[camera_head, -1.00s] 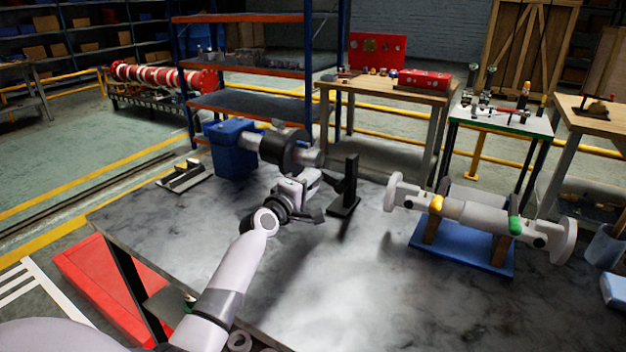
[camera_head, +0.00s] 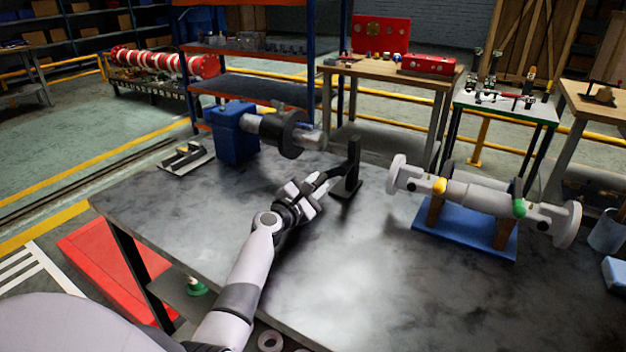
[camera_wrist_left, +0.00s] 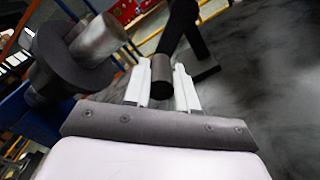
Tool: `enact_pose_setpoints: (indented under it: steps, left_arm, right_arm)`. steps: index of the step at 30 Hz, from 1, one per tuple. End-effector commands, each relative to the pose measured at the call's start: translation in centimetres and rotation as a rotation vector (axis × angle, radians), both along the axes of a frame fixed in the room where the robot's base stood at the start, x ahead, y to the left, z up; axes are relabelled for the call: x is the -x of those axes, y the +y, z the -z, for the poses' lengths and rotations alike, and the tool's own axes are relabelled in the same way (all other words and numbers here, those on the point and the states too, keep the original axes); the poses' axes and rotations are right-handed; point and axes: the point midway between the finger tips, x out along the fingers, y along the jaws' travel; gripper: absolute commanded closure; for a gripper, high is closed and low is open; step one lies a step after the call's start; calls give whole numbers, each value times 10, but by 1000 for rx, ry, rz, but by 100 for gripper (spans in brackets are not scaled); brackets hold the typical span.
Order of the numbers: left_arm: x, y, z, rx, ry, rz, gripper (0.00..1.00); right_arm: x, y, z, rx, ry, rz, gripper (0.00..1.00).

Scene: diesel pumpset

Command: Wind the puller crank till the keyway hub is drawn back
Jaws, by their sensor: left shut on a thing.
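The keyway hub (camera_head: 293,134) looks like a dark round disc on the pale shaft of a blue block (camera_head: 236,132). It also shows at upper left in the left wrist view (camera_wrist_left: 68,62). A dark upright post on a flat foot (camera_head: 353,165) stands to its right, and the dark puller crank (camera_head: 334,173) reaches left from it. My left gripper (camera_head: 311,193) is at the crank's outer end. In the left wrist view its two white fingers (camera_wrist_left: 160,85) are shut on the dark round crank handle (camera_wrist_left: 162,72). My right gripper is not in view.
A pale flanged shaft (camera_head: 475,198) rests on a blue stand (camera_head: 462,232) to the right. A small grey fixture (camera_head: 186,158) lies left of the blue block.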

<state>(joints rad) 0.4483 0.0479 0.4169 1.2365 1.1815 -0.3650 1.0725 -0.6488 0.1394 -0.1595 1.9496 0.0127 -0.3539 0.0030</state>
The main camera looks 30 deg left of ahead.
Motion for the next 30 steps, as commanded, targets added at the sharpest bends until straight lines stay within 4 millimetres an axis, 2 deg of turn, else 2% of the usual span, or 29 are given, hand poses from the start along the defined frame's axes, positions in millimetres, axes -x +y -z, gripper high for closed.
enact_pose_setpoints:
  steps: [12,28,29,30]
  left_arm:
    - [0,-9,11,178,-6,5,100]
    - [0,-10,12,197,-6,6,100]
    - [0,-10,12,197,-6,6,67]
    - [0,-10,12,197,-7,5,54]
  right_arm:
    - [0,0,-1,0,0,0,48]
    - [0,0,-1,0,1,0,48]
    - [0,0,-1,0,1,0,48]
    - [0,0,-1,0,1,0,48]
